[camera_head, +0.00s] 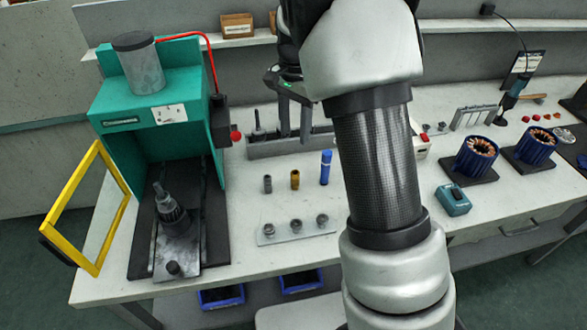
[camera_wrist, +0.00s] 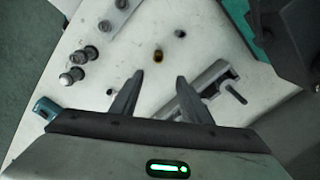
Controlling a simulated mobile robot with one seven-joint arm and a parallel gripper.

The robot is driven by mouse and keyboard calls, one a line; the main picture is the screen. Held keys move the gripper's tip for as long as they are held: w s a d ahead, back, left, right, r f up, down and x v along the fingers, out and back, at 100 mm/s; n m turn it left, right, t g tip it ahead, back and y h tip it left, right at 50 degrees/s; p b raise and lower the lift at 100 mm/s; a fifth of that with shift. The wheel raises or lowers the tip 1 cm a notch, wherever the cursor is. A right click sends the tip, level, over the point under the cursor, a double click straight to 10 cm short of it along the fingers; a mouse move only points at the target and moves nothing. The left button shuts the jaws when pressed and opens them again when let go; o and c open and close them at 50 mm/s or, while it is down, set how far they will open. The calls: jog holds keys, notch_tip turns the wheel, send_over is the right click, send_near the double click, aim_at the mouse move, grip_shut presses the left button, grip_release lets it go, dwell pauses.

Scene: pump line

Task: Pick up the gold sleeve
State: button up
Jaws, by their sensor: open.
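The gold sleeve (camera_head: 295,180) stands upright on the white bench, between a grey sleeve (camera_head: 267,184) and a taller blue cylinder (camera_head: 326,167). In the wrist view the gold sleeve (camera_wrist: 158,56) shows end-on, just beyond the fingertips and roughly in line with the gap between them. My gripper (camera_head: 295,136) is above and behind the sleeve in the head view. In the wrist view my gripper (camera_wrist: 162,79) has its two fingers spread apart with nothing between them. The sleeve is apart from both fingers.
A grey rack (camera_head: 274,147) stands behind the sleeves. A plate with three round parts (camera_head: 296,232) lies in front. A green press (camera_head: 150,105) with an open yellow-framed guard (camera_head: 83,205) is at the left. Two dark-blue stators (camera_head: 475,160) stand at the right.

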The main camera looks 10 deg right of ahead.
aim_at(295, 177)
notch_tip(295, 177, down, 12)
jog(key=shift+s+f+b, duration=0.1)
jog(key=shift+s+b, duration=0.05)
jog(key=shift+b, duration=0.5)
jog(key=f, duration=0.5)
jog(key=shift+s+a, duration=0.1)
jog(key=shift+s, duration=0.15)
jog(key=c, duration=0.9)
